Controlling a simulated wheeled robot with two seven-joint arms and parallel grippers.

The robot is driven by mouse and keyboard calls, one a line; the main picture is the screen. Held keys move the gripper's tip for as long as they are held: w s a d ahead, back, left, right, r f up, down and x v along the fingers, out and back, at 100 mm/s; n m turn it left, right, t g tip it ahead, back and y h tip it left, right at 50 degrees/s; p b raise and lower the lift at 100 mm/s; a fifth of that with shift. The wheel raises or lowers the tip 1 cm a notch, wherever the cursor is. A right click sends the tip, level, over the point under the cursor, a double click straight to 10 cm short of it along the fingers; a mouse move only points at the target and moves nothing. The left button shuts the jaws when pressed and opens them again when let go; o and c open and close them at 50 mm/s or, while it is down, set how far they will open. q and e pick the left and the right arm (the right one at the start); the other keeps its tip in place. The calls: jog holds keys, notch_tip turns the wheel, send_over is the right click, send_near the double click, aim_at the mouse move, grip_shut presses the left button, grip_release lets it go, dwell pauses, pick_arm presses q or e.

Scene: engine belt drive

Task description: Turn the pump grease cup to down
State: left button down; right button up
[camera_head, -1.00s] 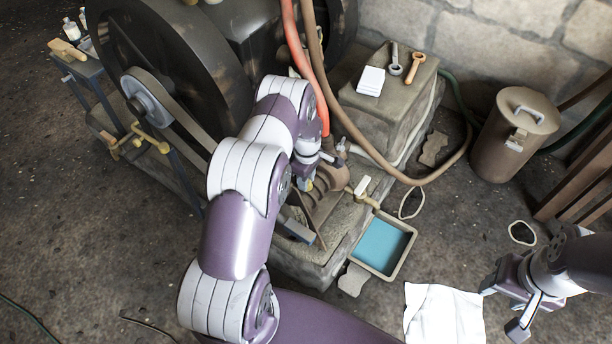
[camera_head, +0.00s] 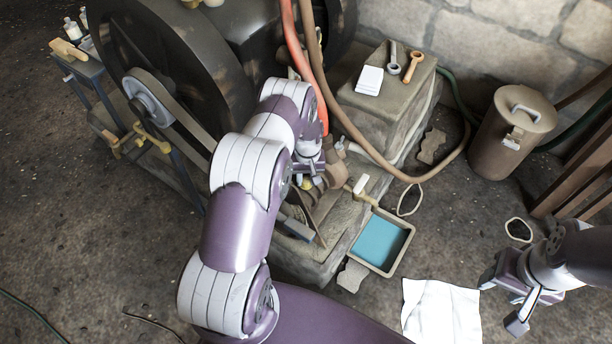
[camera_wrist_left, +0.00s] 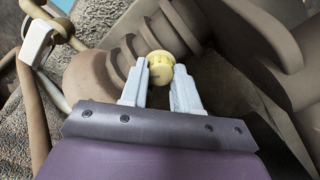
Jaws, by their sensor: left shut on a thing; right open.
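The pump grease cup, a small yellow knob (camera_wrist_left: 161,66), sits between the two fingertips of my left gripper (camera_wrist_left: 160,80) in the left wrist view. The gripper is shut on it. The brown ribbed pump body (camera_wrist_left: 185,28) lies right behind the cup. In the head view my left gripper (camera_head: 307,180) is at the pump (camera_head: 337,174), and my own arm hides much of the pump and the cup. I cannot tell which way the cup is turned. My right gripper (camera_head: 506,300) is open and empty at the lower right, away from the pump.
A tray of blue liquid (camera_head: 380,243) lies beside the stone base, with a white cloth (camera_head: 441,311) in front. A lidded brown can (camera_head: 512,135) stands at the right. Hoses (camera_head: 352,131) and a large dark wheel (camera_head: 166,75) crowd the pump. The floor at left is mostly clear.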

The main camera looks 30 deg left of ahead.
aim_at(307, 181)
pick_arm(q)
jog(key=m, duration=0.5)
jog(key=shift+m+p, duration=0.3)
jog(key=shift+p, duration=0.05)
jog(key=m, duration=0.4)
jog(key=shift+m, duration=0.7)
jog(key=c, duration=0.8)
grip_release()
jog(key=shift+p, duration=0.3)
jog(key=r+p, duration=0.1)
jog(key=r, duration=0.3)
jog(key=r+p, duration=0.1)
jog(key=r, duration=0.3)
jog(key=r+p, duration=0.2)
jog(key=r, duration=0.2)
jog(key=shift+s+d+r, duration=0.15)
jog(key=shift+d+r, duration=0.1)
jog(key=shift+r, duration=0.1)
